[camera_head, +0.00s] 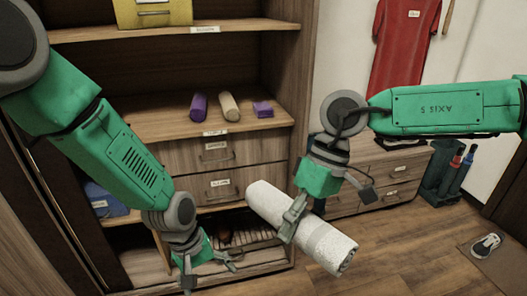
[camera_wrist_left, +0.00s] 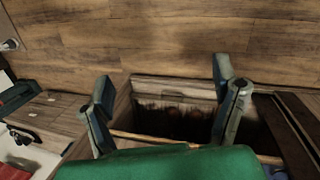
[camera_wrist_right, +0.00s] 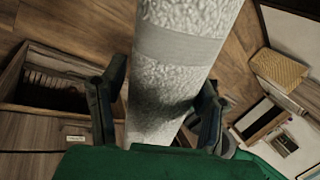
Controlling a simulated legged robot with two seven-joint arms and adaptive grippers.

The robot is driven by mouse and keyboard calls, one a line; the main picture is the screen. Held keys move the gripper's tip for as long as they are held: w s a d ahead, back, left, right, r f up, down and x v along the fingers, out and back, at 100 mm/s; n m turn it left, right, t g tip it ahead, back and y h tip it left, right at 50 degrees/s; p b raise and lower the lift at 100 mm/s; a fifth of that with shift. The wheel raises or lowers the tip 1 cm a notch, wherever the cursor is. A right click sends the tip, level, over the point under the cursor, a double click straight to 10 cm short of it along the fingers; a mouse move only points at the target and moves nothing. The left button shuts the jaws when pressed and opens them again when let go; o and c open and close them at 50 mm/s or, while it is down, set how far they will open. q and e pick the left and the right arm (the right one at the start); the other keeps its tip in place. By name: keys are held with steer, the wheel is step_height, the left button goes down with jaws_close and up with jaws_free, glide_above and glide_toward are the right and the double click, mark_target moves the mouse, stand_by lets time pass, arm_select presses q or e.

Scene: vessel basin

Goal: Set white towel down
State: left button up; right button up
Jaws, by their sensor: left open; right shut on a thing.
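A white rolled towel (camera_head: 322,240) with a grey band is held in the air in front of the shelf unit, tilted down to the right. My right gripper (camera_head: 292,218) is shut around its middle. In the right wrist view the towel (camera_wrist_right: 180,70) runs between the two fingers (camera_wrist_right: 155,110). My left gripper (camera_head: 208,278) is open and empty at the lower left, in front of the low compartment. In the left wrist view its fingers (camera_wrist_left: 165,95) are spread apart with nothing between them.
The wooden shelf (camera_head: 165,128) holds a purple roll (camera_head: 198,107), a beige roll (camera_head: 229,107) and a purple folded cloth (camera_head: 263,109). Labelled drawers (camera_head: 190,155) are below. A blue item (camera_head: 103,200) sits at left. A red garment (camera_head: 405,45) hangs at the back.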

mark_target(281, 210)
arm_select(q)
steer(key=w+d+r+n, duration=0.1)
steer(key=w+d+r, duration=0.3)
steer(key=r, duration=0.5)
steer(key=w+d+r+n, duration=0.1)
steer(key=w+d+r, duration=0.25)
steer(key=r, duration=0.55)
arm_select(e)
steer(key=shift+d, duration=0.1)
arm_select(q)
steer(key=d+r+g, duration=0.1)
steer(key=r, duration=0.2)
steer(key=s+d+r+g, duration=0.1)
steer(key=d+r, duration=0.1)
steer(key=r, duration=0.2)
steer(key=d+r+n, duration=0.1)
steer(key=r, duration=0.3)
steer(key=shift+s+d+g+h, duration=0.25)
steer(key=shift+d+g+h, duration=0.05)
steer(key=shift+d+g, duration=0.1)
steer(key=shift+s+d, duration=0.1)
steer(key=shift+s+d+f, duration=0.1)
steer(key=shift+s+f, duration=0.05)
steer(key=shift+f, duration=0.2)
steer(key=x, duration=1.1)
steer(key=shift+s, duration=0.1)
